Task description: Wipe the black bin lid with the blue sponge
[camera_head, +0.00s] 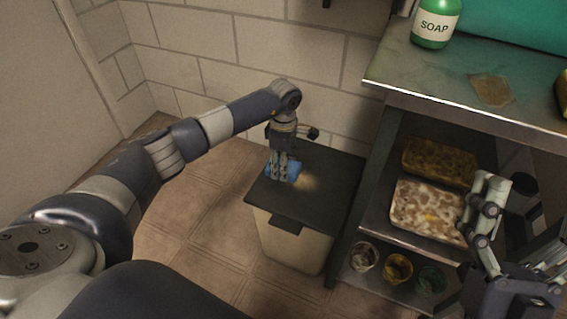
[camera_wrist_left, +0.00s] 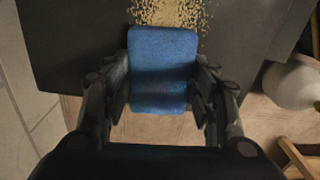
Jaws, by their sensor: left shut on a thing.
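The black bin lid (camera_head: 325,215) tops a pale bin on the floor beside the metal rack. A patch of light tan crumbs (camera_head: 308,184) lies on the lid; it also shows in the left wrist view (camera_wrist_left: 170,12). My left gripper (camera_head: 283,178) is over the lid, pointing down, shut on the blue sponge (camera_wrist_left: 162,62). The sponge is at the edge of the crumbs. I cannot tell whether it touches the lid. My right gripper (camera_head: 483,222) is at the right, in front of the rack shelves; its fingertips look apart, with nothing seen between them.
The metal rack (camera_head: 455,88) stands right of the bin. A green soap bottle (camera_head: 436,24) and a brown stain (camera_head: 492,90) are on its top. Trays (camera_head: 425,212) and several small cups (camera_head: 398,269) sit on lower shelves. Tiled floor (camera_head: 195,215) is clear left of the bin.

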